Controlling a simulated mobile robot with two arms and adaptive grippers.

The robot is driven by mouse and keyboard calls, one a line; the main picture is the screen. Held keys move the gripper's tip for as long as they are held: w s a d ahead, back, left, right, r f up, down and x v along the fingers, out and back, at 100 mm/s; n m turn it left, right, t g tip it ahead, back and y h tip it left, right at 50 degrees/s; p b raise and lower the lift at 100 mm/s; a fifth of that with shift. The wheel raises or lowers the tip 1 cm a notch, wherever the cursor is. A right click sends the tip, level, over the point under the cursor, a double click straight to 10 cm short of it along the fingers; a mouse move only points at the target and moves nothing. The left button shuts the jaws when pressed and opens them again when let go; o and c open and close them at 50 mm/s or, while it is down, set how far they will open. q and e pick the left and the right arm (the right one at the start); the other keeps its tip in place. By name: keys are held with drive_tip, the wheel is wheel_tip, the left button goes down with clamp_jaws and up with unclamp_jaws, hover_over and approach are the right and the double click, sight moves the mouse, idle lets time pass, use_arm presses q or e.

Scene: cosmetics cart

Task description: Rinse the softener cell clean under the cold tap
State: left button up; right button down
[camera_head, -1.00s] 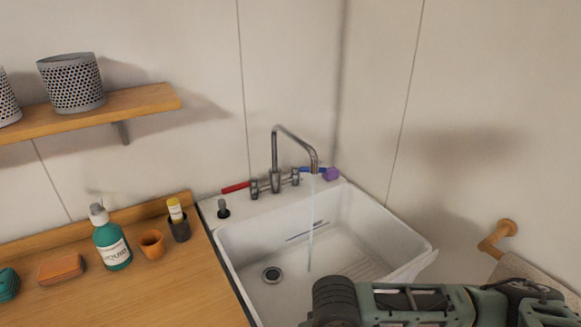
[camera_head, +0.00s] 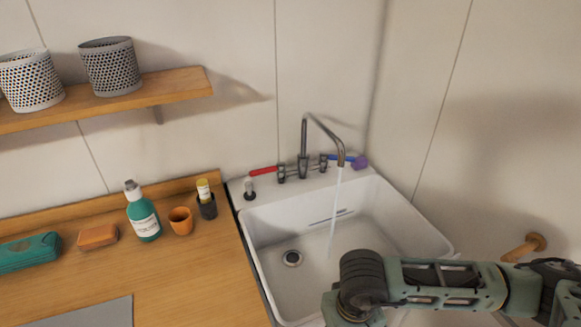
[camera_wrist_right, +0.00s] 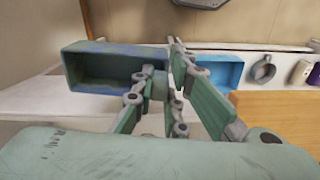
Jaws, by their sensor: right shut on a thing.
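In the right wrist view my right gripper (camera_wrist_right: 160,85) is shut on an open-topped box, seemingly the softener cell (camera_wrist_right: 115,52). Its rim is stained blue-purple, its walls are greenish and its inside is dark. In the head view my right arm crosses the sink's lower right; its gripper and the cell are out of that frame. The tap (camera_head: 322,128) runs a thin stream of water (camera_head: 335,210) into the white sink (camera_head: 430,235). My left gripper is not in view.
A teal bottle (camera_head: 143,215), an orange cup (camera_head: 181,221), an orange block (camera_head: 98,236) and a teal packet (camera_head: 28,251) stand on the wooden counter left of the sink. A wooden wall peg (camera_head: 525,247) sticks out at right. A blue open box (camera_wrist_right: 222,70) shows in the wrist view.

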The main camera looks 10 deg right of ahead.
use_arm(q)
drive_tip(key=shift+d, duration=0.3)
use_arm(e)
drive_tip(key=shift+d, duration=0.2)
